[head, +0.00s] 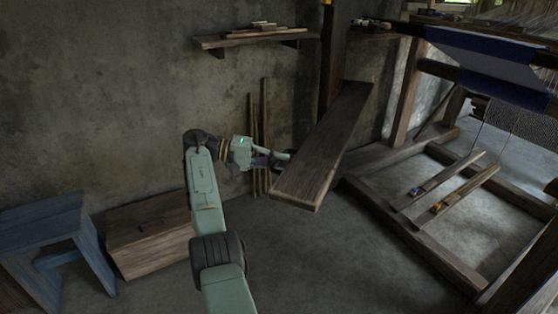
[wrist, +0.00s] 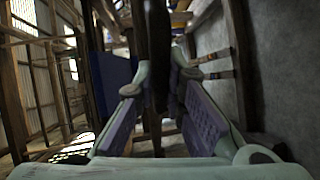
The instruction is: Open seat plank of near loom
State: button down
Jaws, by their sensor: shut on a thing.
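The seat plank (head: 325,145) is a long dark wooden board beside the loom (head: 408,95) in the head view. It slants from its near lower end up to its far end by the wall. My gripper (head: 286,156) is at the plank's left long edge, shut on it. In the wrist view, the plank (wrist: 157,45) shows as a dark upright strip between the two fingers of my gripper (wrist: 156,85). The exact contact of the fingertips is too dark to make out.
A blue stool (head: 45,228) and a wooden chest (head: 150,235) stand at the left. Thin poles (head: 265,125) lean on the wall under a shelf (head: 255,38). Two treadles (head: 435,183) lie inside the loom frame. The floor before the plank is clear.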

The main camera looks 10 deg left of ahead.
jog(key=c, duration=1.6)
grip_release()
jog(key=shift+c, duration=0.2)
